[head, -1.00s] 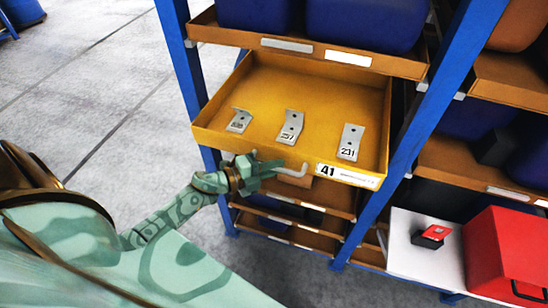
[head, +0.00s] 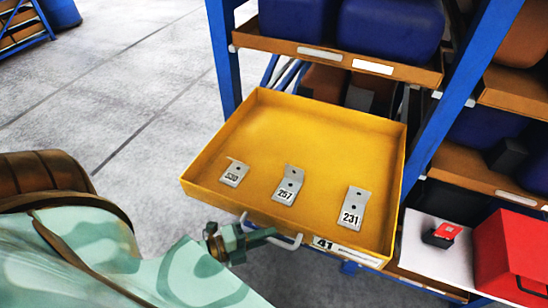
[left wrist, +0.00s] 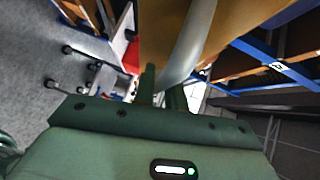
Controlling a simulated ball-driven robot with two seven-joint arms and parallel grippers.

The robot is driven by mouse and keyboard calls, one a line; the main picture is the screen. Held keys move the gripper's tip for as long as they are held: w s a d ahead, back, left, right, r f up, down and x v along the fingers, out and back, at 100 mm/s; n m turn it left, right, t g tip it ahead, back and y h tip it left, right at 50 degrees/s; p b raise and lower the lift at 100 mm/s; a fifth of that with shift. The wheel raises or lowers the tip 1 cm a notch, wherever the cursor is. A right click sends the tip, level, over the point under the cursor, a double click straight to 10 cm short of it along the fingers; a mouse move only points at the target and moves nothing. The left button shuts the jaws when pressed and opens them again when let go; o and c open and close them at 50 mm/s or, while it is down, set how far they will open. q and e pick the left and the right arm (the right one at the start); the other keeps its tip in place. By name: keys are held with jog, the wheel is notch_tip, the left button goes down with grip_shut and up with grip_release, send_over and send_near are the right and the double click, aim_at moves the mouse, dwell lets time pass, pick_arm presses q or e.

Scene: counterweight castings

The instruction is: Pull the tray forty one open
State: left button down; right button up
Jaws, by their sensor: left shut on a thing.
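The yellow tray forty one (head: 315,130) is pulled well out of the blue-framed rack, with its label "41" (head: 325,243) on the front. Three grey metal brackets lie in it: 530 (head: 234,173), 257 (head: 287,186) and 231 (head: 353,207). My left gripper (head: 274,234) is shut on the tray's pale handle (head: 294,243) at the front wall. In the left wrist view the handle (left wrist: 190,48) runs down between the fingers (left wrist: 162,92); its lower end is partly hidden. My right gripper is not in view.
Blue bins (head: 390,27) stand on the shelf above the tray. At the right, a red box (head: 503,253) and a small red-and-black object (head: 442,235) rest on a white surface (head: 420,262). The grey floor (head: 150,110) at the left is clear.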

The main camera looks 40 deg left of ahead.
pick_arm(q)
jog(key=shift+s+d, duration=0.2)
jog(key=shift+s, duration=0.55)
jog(key=shift+s+d, duration=0.15)
jog(key=shift+s, duration=0.65)
jog(key=shift+s+d, duration=0.2)
jog(key=shift+s, duration=0.55)
jog(key=c, duration=1.5)
grip_release()
jog(key=shift+o, duration=0.2)
jog(key=shift+w, duration=0.1)
jog(key=b+v, duration=0.2)
jog(key=v, duration=1.4)
jog(key=shift+a+b, duration=0.2)
jog(key=shift+b, duration=0.1)
